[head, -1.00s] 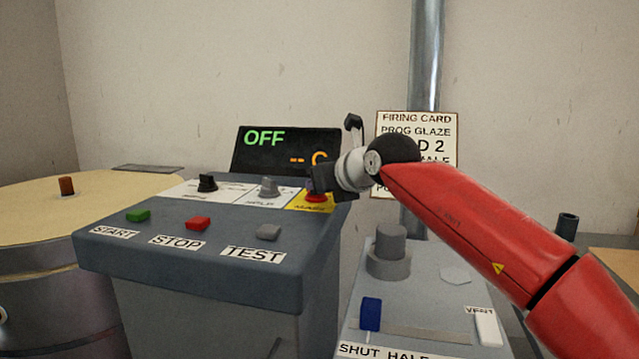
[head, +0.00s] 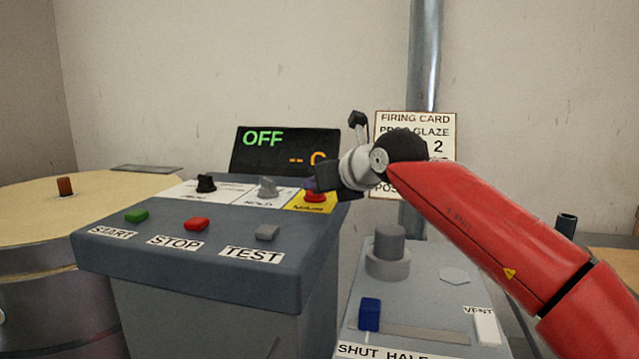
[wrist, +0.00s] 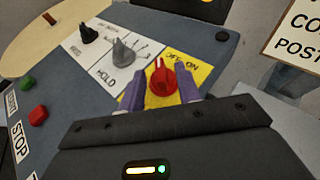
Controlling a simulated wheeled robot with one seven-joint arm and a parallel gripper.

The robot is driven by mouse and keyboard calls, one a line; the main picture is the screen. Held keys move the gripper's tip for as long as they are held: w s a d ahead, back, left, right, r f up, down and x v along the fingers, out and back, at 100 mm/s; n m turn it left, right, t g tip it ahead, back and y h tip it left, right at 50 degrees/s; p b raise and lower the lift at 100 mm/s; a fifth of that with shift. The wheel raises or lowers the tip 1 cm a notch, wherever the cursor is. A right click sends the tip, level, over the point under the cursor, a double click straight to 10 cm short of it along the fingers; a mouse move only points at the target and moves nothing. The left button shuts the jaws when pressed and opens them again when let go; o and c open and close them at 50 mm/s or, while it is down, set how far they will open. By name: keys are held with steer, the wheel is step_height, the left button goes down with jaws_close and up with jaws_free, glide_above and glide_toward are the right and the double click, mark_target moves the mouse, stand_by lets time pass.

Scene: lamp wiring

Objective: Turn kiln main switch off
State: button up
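The kiln main switch is a red knob (wrist: 160,82) on a yellow plate (wrist: 197,75) marked OFF and ON in the wrist view. It also shows in the head view as a red knob (head: 315,196), partly covered by my gripper. My gripper (wrist: 160,80) has its two purple-grey fingers apart, one on each side of the knob. I cannot tell whether the fingers touch it. In the head view my gripper (head: 318,186) is at the yellow plate. The display (head: 285,151) reads OFF in green and dashes with C in orange.
A black knob (head: 206,183) and a grey knob (head: 268,187) stand left of the switch. Green (head: 136,215), red (head: 197,224) and grey (head: 267,232) buttons line the panel front. A lower panel with a blue slider (head: 369,314) is to the right.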

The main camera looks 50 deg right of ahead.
steer(key=v, duration=0.6)
steer(key=shift+s, duration=0.2)
steer(key=shift+r, duration=0.1)
